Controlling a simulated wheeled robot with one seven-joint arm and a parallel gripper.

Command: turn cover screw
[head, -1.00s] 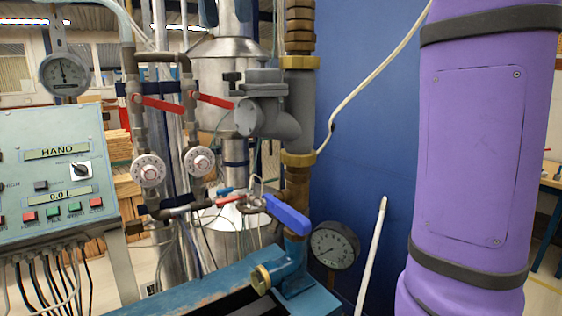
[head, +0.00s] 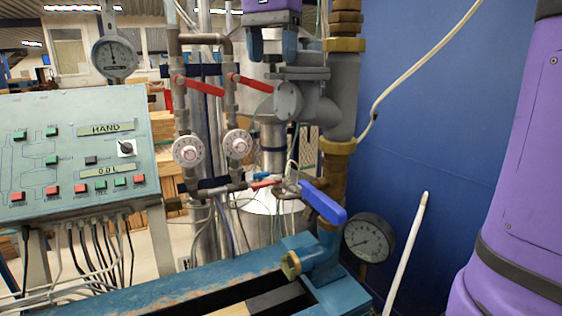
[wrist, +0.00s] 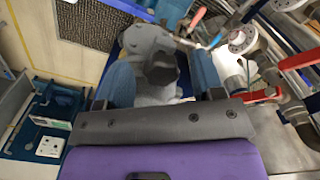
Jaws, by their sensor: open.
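The grey cast fitting (head: 328,97), with its flanged cover and round side cap, sits in the vertical pipe in the head view. The cover screw cannot be made out for certain. A short dark stub (wrist: 161,68) stands on the grey fitting in the wrist view and may be it. My gripper (head: 272,52) is at the top of the head view, pointing down just above and left of the flanged cover. In the wrist view my gripper (wrist: 160,62) is open, its two blue fingers on either side of the grey fitting and stub. Contact cannot be told.
Red-handled valves (head: 200,87) and white dials (head: 188,151) stand close left of the fitting. A blue lever (head: 323,203) and a pressure gauge (head: 368,238) are below. The control panel (head: 70,150) is at left, and a blue wall (head: 440,110) is behind.

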